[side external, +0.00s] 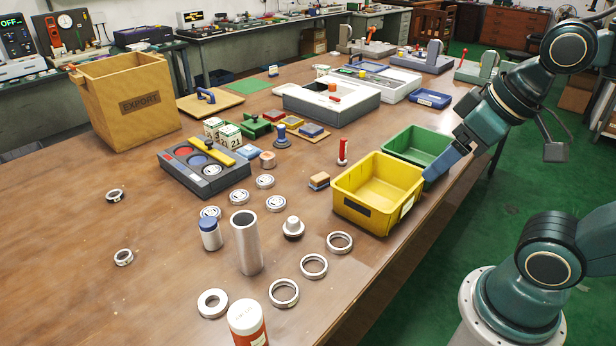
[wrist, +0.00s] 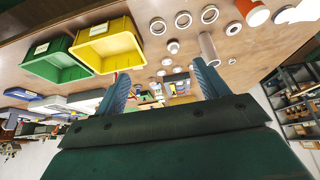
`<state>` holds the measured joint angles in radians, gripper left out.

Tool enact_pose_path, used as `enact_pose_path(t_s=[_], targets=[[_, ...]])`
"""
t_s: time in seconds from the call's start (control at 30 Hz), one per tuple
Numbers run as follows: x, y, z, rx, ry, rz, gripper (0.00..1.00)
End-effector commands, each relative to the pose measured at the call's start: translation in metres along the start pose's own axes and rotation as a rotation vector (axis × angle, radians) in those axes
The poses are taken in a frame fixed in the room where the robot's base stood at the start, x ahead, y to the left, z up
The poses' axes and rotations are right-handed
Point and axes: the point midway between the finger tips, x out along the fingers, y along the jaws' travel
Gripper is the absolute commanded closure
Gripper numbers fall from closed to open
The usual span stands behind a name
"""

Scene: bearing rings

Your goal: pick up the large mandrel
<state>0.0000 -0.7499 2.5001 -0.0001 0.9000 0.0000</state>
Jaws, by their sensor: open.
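The large mandrel, a tall silver-grey cylinder (side external: 246,243), stands upright on the brown table among rings, left of the yellow bin. It also shows in the wrist view, as a grey cylinder (wrist: 208,50) beyond my right finger. A short stepped silver plug (side external: 292,228) stands to its right. My gripper (side external: 440,167) is over the right table edge, by the yellow and green bins, well away from the cylinder. In the wrist view its two blue fingers (wrist: 160,74) are spread apart with nothing held between them.
Several bearing rings (side external: 314,265) lie around the cylinder. A blue-capped bottle (side external: 210,235) stands close to its left, and an orange-and-white bottle (side external: 247,322) in front.

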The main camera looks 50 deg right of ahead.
Motion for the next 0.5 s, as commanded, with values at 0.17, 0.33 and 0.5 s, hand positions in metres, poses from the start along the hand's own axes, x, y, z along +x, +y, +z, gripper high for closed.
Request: enact_pose_path(t_s=[0.17, 0.33, 0.5], targets=[[0.000, 0.000, 0.000, -0.002, 0.000, 0.000, 0.27], [0.001, 0.000, -0.006, -0.033, -0.010, -0.001, 0.27], [0.006, -0.001, -0.022, -0.130, -0.039, -0.005, 0.27]])
